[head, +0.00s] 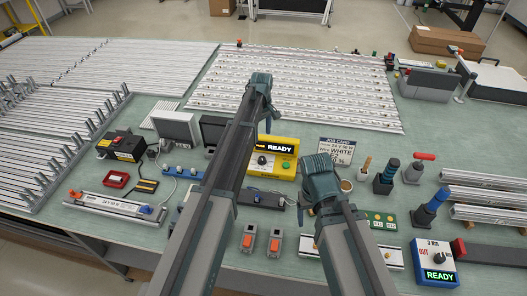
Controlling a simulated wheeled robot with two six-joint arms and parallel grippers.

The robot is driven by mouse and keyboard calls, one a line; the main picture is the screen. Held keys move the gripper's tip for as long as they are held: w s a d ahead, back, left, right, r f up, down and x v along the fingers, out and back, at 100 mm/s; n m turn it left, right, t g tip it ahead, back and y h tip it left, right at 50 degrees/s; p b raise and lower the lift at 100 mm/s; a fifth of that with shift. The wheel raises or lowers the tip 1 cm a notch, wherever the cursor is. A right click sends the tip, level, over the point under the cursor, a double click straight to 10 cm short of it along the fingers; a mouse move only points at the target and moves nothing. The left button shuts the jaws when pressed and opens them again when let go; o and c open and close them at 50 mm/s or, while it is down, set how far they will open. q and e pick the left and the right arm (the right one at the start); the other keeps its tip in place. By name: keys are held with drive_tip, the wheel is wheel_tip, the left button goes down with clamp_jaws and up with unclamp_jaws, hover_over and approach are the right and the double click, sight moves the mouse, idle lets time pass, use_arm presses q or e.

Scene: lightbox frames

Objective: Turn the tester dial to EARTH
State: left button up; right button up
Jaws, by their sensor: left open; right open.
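A yellow tester (287,165) stands mid-bench with a lit display reading READY. Its black dial (262,160) is on the front, left of centre; its pointer setting and labels are too small to read. The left arm crosses just left of it and may hide part of its edge. My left gripper (268,112) is open, in the picture above and behind the tester, apart from the dial. My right gripper (312,200) is open, in the picture right of and below the tester, also apart from the dial. Both appear empty, though their fingers are small and partly hidden.
A blue box (435,268) with a knob and a READY display sits at the front right. A job card (337,150) stands right of the tester. Two orange-topped switches (248,240) lie in front. Dark upright tools (386,177) stand at right; strip racks (300,85) fill the back.

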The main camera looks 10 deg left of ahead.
sight(262, 158)
use_arm(q)
drive_tip(key=shift+s, duration=0.15)
use_arm(e)
drive_tip(key=shift+s, duration=0.15)
use_arm(q)
wheel_tip(262, 158, down, 14)
drive_tip(key=b, duration=1.4)
drive_tip(key=shift+r, duration=0.15)
use_arm(e)
wheel_tip(262, 158, down, 14)
drive_tip(key=shift+r, duration=0.1)
use_arm(q)
drive_tip(key=shift+c, duration=0.2)
clamp_jaws()
